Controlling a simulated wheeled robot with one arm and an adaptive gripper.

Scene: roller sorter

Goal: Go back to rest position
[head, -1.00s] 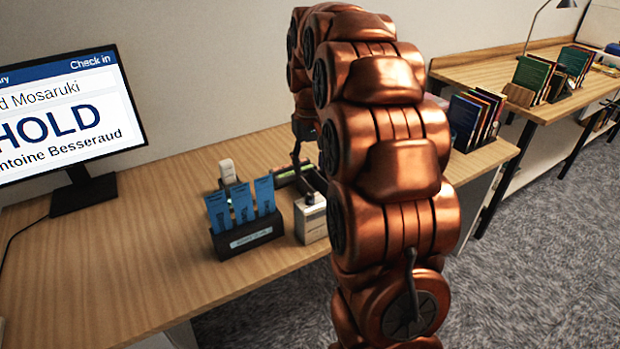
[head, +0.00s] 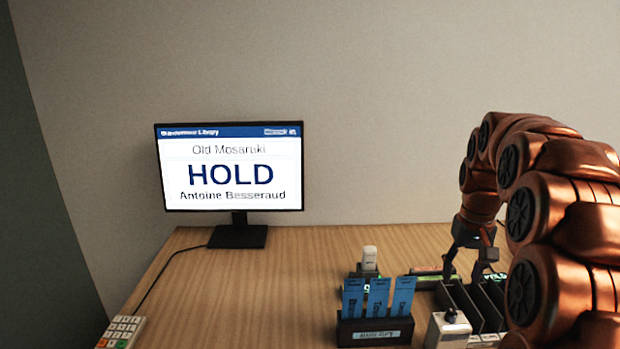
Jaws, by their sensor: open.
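My gripper (head: 476,272) is at the right of the head view, at the end of my copper-coloured arm, pointing down. Its fingers are spread apart over the desk, behind a dark slotted holder (head: 463,303). Greenish items (head: 432,277) lie near the fingertips; I cannot tell exactly what they are or whether the fingers touch them. Part of the area behind the gripper is hidden by my arm.
A monitor (head: 230,167) reading "HOLD, Antoine Besseraud" stands on the wooden desk (head: 240,290). A black box (head: 375,331) holds blue slips. A white device (head: 448,329) stands beside it. A keypad (head: 121,332) lies front left. The desk's middle is clear.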

